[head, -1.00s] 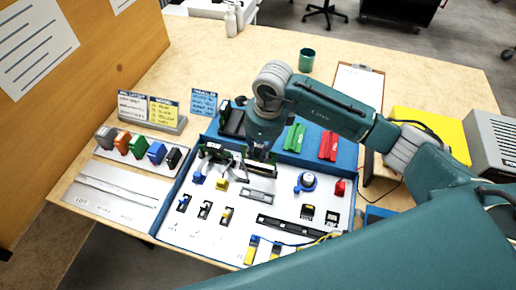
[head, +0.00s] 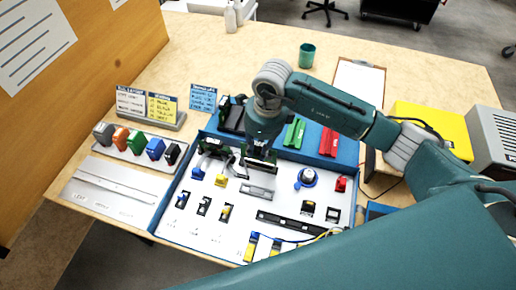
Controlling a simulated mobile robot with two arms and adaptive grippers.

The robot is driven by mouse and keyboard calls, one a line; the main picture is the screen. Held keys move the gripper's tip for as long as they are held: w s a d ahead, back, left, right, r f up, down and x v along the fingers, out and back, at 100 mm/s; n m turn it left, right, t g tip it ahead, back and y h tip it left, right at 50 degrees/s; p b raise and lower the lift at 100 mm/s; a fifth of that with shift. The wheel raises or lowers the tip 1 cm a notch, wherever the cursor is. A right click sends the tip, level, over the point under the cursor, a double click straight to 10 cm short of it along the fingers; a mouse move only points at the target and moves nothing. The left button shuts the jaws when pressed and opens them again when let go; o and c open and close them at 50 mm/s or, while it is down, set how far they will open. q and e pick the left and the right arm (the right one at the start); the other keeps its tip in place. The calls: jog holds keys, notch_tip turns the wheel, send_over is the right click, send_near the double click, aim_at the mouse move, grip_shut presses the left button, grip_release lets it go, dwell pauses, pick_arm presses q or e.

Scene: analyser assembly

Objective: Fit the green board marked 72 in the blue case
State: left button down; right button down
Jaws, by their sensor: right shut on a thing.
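The blue case (head: 172,192) is the wide open box on the table, with blue walls and a pale floor that carries small parts. My right gripper (head: 259,153) reaches down into its back half, left of centre. It is shut on a dark green, board-like piece (head: 262,166) low over the case floor. The gripper hides part of this piece, and no number can be read on it. I cannot tell whether the piece touches the floor or a slot. My left gripper is not in view.
Green (head: 294,133) and red (head: 328,142) blocks lie along the case's back ledge. Several coloured blocks stand in a rack (head: 133,153) on the left, near a grey plate (head: 115,190). Cables cross the case's front. A green cup (head: 306,57) stands behind; the table's back middle is clear.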

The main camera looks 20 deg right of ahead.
jog(key=shift+f+b, duration=1.55)
jog(key=shift+f, duration=0.2)
jog(key=shift+f+b, duration=0.4)
jog(key=c, duration=1.2)
grip_release()
jog(key=shift+o, duration=0.2)
jog(key=shift+r, duration=0.15)
jog(key=shift+r+p, duration=1.9)
jog(key=shift+r, duration=1.5)
